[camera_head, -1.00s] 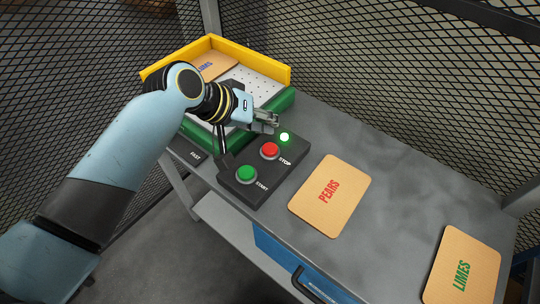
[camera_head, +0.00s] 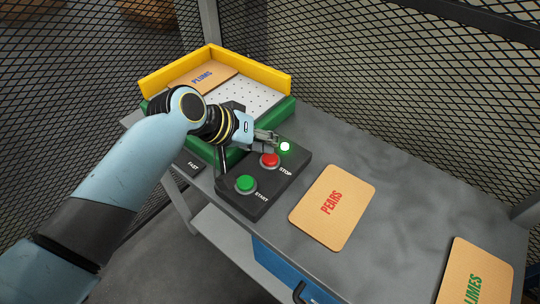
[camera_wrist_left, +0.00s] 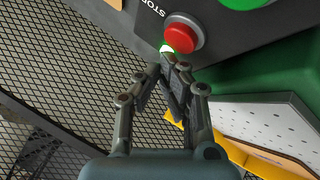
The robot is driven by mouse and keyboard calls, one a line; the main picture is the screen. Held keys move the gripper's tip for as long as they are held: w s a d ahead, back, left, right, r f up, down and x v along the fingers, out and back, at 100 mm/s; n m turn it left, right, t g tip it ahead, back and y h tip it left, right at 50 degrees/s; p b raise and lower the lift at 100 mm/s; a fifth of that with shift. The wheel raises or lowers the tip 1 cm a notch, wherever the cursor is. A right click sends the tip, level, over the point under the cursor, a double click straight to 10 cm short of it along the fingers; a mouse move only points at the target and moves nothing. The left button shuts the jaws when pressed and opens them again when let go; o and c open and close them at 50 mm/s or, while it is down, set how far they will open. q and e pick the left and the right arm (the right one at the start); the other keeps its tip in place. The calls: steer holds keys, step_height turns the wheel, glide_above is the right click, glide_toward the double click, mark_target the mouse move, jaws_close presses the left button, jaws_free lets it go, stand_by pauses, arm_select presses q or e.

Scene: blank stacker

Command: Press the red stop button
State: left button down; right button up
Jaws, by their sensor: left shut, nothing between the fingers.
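The red stop button (camera_head: 269,160) sits on a dark control box (camera_head: 262,203), beside the word STOP. It also shows in the left wrist view (camera_wrist_left: 183,34), near the top. My left gripper (camera_head: 272,142) is shut and empty, with its fingertips just behind the red button in the head view. In the left wrist view the shut fingertips (camera_wrist_left: 168,58) lie just below the red button; I cannot tell whether they touch it. The green start button (camera_head: 246,184) is at the near end of the box. A small green lamp (camera_head: 285,147) is lit beyond the stop button. My right gripper is not in view.
A green and yellow stacker tray (camera_head: 292,84) with a perforated white plate and a PLUMS card (camera_head: 205,78) stands behind the box. A PEARS card (camera_head: 332,207) and a LIMES card (camera_head: 472,275) lie on the grey table (camera_head: 400,190). Mesh fencing surrounds the table.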

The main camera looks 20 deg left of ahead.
mark_target(268, 155)
arm_select(q)
steer(key=shift+f, duration=0.1)
stand_by(0.7)
steer(key=shift+f, duration=0.3)
steer(key=shift+f+b, duration=0.3)
steer(key=shift+f, duration=0.25)
stand_by(0.9)
steer(key=shift+r+p, duration=0.95)
steer(key=shift+p, duration=0.1)
step_height(268, 155, up, 5)
steer(key=p, duration=0.5)
steer(key=shift+r, duration=0.1)
